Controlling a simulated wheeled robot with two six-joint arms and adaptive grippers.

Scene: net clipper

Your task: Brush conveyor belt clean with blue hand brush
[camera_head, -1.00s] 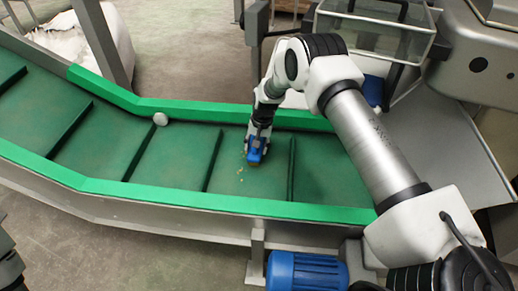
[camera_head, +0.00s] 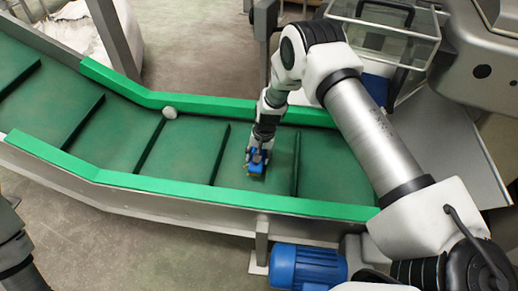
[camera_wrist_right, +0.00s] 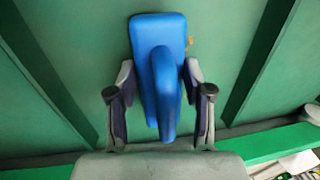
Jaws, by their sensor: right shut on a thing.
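The conveyor belt (camera_head: 180,152) is green with raised dark cross-cleats and bright green side walls. My right gripper (camera_head: 260,150) is shut on the blue hand brush (camera_head: 254,168), low over the belt between two cleats. I cannot tell whether the bristles touch. The right wrist view shows the brush (camera_wrist_right: 158,35) with its handle between both fingers of the right gripper (camera_wrist_right: 160,105). Small yellowish crumbs (camera_wrist_right: 190,42) lie beside the brush head there. My left gripper is not visible; only a dark part of my left arm shows at the left edge.
A pale round object (camera_head: 169,112) sits by the far side wall (camera_head: 135,90). A blue motor (camera_head: 306,267) is below the near side wall (camera_head: 200,193). A grey machine (camera_head: 480,60) and clear box (camera_head: 385,35) stand at the far right.

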